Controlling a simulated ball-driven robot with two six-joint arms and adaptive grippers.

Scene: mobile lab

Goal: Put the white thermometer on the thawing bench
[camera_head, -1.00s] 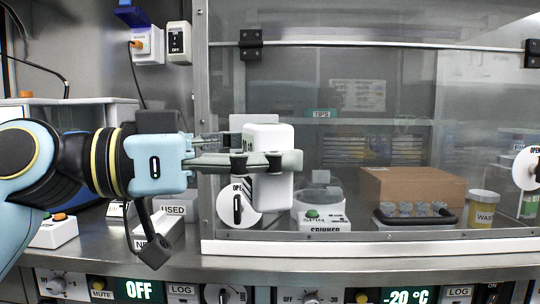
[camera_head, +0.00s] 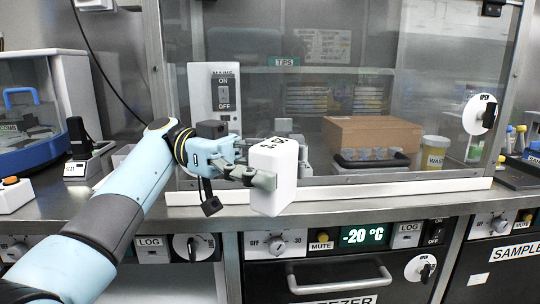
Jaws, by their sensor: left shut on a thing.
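The white thermometer (camera_head: 273,178), a white block with rounded edges and dark markings on top, is held in my left gripper (camera_head: 262,178). The gripper is shut on it, with its fingers around the block's sides. The block is upright, in front of the glass hood and over the front edge of the steel worktop. No label reading thawing bench shows in this view, so I cannot tell which surface that is. My right gripper is not in view.
A freezer front (camera_head: 340,276) with a -20 °C display lies below. A blue-lidded device (camera_head: 30,135) stands at left; a dark rack (camera_head: 520,172) stands at right.

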